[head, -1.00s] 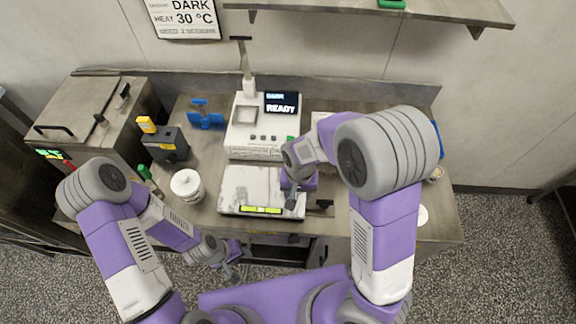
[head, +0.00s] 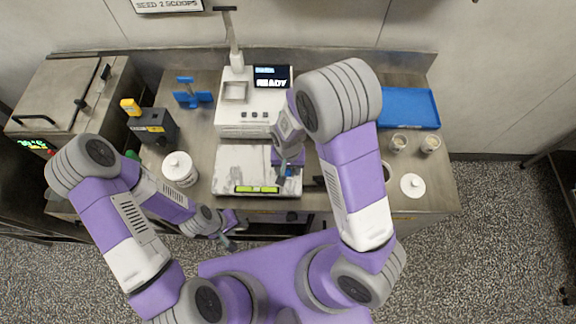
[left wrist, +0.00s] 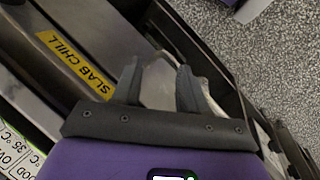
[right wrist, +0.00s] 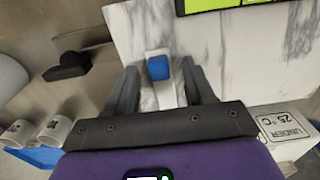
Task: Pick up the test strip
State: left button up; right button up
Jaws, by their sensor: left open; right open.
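What looks like the test strip, a narrow white piece with a blue block on it (right wrist: 158,68), shows in the right wrist view against the marble slab (right wrist: 250,50). My right gripper (right wrist: 161,86) is open, with one finger on each side of the strip; I cannot tell whether either touches it. In the head view this gripper (head: 289,172) is over the right part of the slab (head: 240,158), hiding most of the strip. My left gripper (head: 230,242) is open and empty, low at the bench front; the left wrist view shows its spread fingers (left wrist: 158,85).
A white machine (head: 252,120) with a READY display stands behind the slab. A white lidded jar (head: 179,170) is left of it. A SLAB CHILL label (left wrist: 75,65) is near my left gripper.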

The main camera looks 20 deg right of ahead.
grip_shut()
